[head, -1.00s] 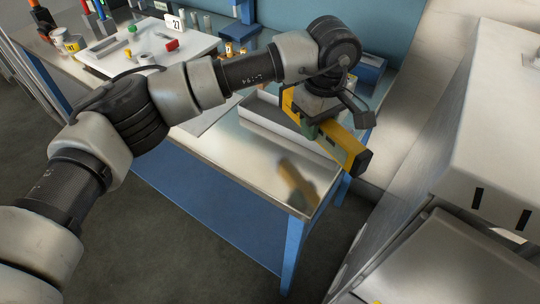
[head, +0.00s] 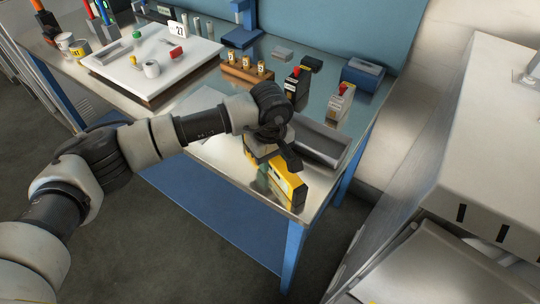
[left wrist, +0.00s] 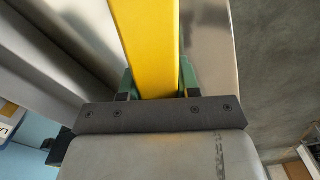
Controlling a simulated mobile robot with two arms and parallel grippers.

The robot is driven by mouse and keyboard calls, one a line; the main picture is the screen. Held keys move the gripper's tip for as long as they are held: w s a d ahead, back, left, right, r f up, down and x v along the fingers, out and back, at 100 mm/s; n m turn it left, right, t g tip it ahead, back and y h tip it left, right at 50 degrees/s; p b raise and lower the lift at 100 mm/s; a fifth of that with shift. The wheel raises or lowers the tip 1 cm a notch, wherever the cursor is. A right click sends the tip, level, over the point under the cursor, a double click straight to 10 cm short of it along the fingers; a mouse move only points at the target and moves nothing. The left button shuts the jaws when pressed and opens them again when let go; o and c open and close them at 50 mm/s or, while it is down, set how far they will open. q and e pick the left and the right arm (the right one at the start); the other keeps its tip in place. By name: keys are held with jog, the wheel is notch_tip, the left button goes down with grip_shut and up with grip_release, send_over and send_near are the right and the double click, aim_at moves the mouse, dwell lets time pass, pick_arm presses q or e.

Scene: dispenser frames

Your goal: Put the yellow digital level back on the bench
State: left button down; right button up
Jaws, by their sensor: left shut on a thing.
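The yellow digital level (head: 287,178) has a black end and is at the front right part of the steel-topped bench (head: 225,158). My left gripper (head: 266,168) is shut on the level from above. In the left wrist view the yellow level (left wrist: 146,45) lies between the green fingertips of the gripper (left wrist: 155,85). The level is low, close to the bench top; I cannot tell whether it touches. The arm hides part of the level in the head view. My right gripper is not in view.
A wooden block with small cylinders (head: 247,72), a blue box (head: 362,74) and a white board (head: 150,62) stand farther back. The bench's front edge is close to the level.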

pick_arm(q)
jog(key=shift+f+b, duration=0.15)
jog(key=shift+b, duration=0.15)
jog(key=c, duration=0.8)
grip_release()
jog(key=shift+r, duration=0.2)
jog(key=shift+r+p, duration=0.2)
jog(key=shift+p, duration=0.15)
notch_tip(320, 180, up, 12)
jog(key=b, duration=0.2)
jog(key=shift+f+b, duration=0.15)
jog(key=shift+b, duration=0.25)
